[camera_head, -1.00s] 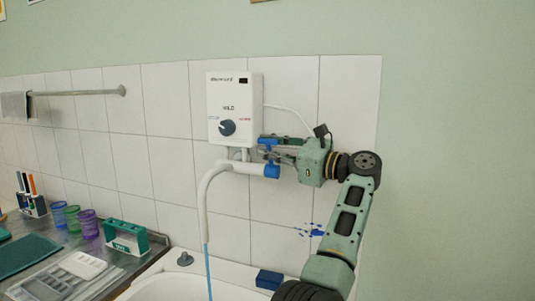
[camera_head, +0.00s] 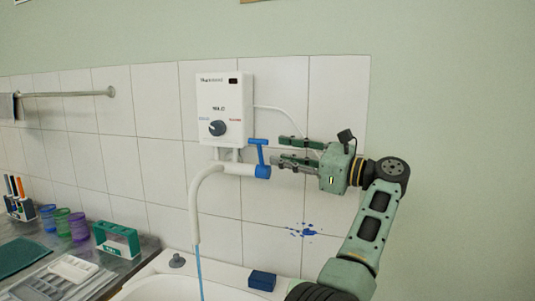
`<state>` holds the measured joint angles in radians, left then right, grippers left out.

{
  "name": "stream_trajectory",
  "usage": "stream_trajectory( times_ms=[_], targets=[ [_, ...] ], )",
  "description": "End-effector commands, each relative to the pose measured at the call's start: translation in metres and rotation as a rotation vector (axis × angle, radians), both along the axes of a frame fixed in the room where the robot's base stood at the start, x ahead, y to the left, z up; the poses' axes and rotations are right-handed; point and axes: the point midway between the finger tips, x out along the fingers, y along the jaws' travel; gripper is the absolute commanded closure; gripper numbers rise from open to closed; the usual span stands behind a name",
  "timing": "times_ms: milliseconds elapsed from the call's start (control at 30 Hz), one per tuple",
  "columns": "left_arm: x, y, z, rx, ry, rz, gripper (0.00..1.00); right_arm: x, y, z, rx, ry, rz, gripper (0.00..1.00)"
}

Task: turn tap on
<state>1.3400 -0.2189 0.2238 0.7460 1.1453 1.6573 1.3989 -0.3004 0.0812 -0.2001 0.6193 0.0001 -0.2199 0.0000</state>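The tap is a white pipe (camera_head: 208,187) with a curved spout below a white wall water heater (camera_head: 225,103). Its blue valve (camera_head: 263,171) has a blue T-shaped lever (camera_head: 259,147) standing up from it. A thin blue stream of water (camera_head: 199,277) runs down from the spout end.
A white sink (camera_head: 155,290) lies below, with a dark blue block (camera_head: 262,280) on its back rim. A green and white box (camera_head: 117,240), several cups and a pen holder (camera_head: 18,198) stand on the left counter. The wall is close behind.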

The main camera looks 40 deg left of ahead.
Motion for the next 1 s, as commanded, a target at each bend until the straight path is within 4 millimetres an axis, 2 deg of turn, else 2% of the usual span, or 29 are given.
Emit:
stream_trajectory(
  times_ms=[100,300,1000],
  targets=[
    [0.003,-0.024,-0.001,0.001,0.001,-0.003,0.70,0.001,0.001,0.000,0.001,-0.001,0.000,0.60],
    [0.006,-0.044,-0.002,0.000,0.000,0.000,0.70,0.001,0.001,0.000,0.001,-0.001,0.000,0.60],
    [0.006,-0.048,-0.003,0.001,0.000,0.000,0.70,0.003,0.003,0.000,0.003,-0.004,-0.001,0.60]
  ],
)
